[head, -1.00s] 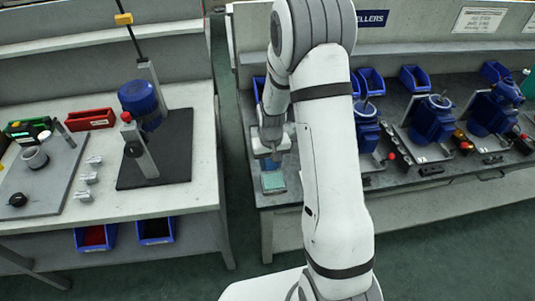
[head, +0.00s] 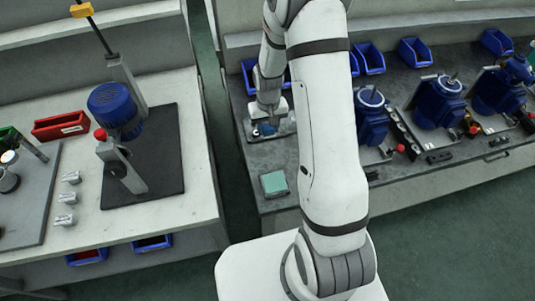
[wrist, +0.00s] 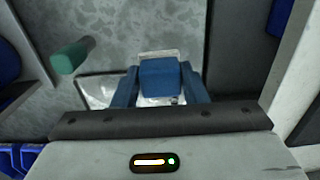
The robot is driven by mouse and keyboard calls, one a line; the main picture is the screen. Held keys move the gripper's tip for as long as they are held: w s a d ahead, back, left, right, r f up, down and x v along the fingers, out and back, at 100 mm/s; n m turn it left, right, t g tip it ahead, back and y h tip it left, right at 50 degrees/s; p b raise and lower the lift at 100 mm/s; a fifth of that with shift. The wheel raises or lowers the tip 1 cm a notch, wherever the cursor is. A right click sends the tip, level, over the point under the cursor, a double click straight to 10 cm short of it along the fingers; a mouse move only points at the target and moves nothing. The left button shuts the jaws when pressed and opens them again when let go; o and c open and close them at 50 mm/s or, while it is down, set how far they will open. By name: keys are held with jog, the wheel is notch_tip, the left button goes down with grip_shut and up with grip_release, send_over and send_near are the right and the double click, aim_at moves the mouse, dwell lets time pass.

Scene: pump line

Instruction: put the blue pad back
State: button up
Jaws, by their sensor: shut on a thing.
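My gripper (head: 267,124) is at the left end of the right-hand bench in the head view, over a pale metal plate (head: 285,128). In the wrist view, my gripper (wrist: 160,88) has its two blue fingers on either side of the blue pad (wrist: 160,76), shut on it. In the head view only a small bit of blue shows below the gripper. The same plate shows below the pad in the wrist view (wrist: 97,90). I cannot tell whether the pad touches the plate.
A small box with a teal top (head: 274,184) sits near the bench's front edge. A green cylinder-like thing (wrist: 72,57) shows in the wrist view. Blue bins (head: 370,58) stand behind, and blue pumps (head: 372,115) stand to the right. A gap separates the left bench (head: 190,215).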

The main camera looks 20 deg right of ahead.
aim_at(268, 155)
jog(key=shift+f, duration=0.15)
jog(key=f+b, duration=0.2)
jog(key=b, duration=0.8)
jog(key=shift+f, duration=0.25)
jog(key=shift+b, duration=0.7)
jog(key=shift+s+b, duration=0.15)
jog(key=shift+b, duration=0.6)
notch_tip(268, 155, down, 10)
jog(key=shift+s+r, duration=0.1)
jog(key=shift+r, duration=0.1)
